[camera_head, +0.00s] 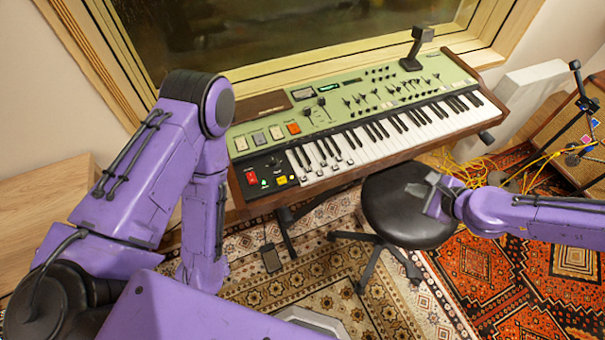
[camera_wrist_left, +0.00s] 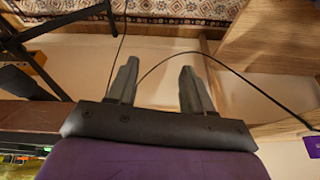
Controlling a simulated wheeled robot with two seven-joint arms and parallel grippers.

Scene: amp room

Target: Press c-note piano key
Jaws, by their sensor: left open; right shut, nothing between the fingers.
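A green-topped keyboard (camera_head: 345,95) with wooden sides stands below the window in the head view. Its row of white and black piano keys (camera_head: 390,135) faces me. No letter label for the c-note can be made out. My right gripper (camera_head: 432,193) is shut and empty, in front of the keys and over the black stool seat in the picture. It looks apart from the keys. My left gripper (camera_wrist_left: 153,85) is open and empty in the left wrist view, with a wall, a cable and some rug behind it. In the head view my left arm hides the left gripper.
A black round stool (camera_head: 390,225) stands before the keyboard. A black desk lamp-like stand (camera_head: 417,48) rises from the keyboard's back right. Yellow cables (camera_head: 470,170) lie at the right. A wooden cabinet (camera_head: 55,205) is at the left. Patterned rugs (camera_head: 300,300) cover the floor.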

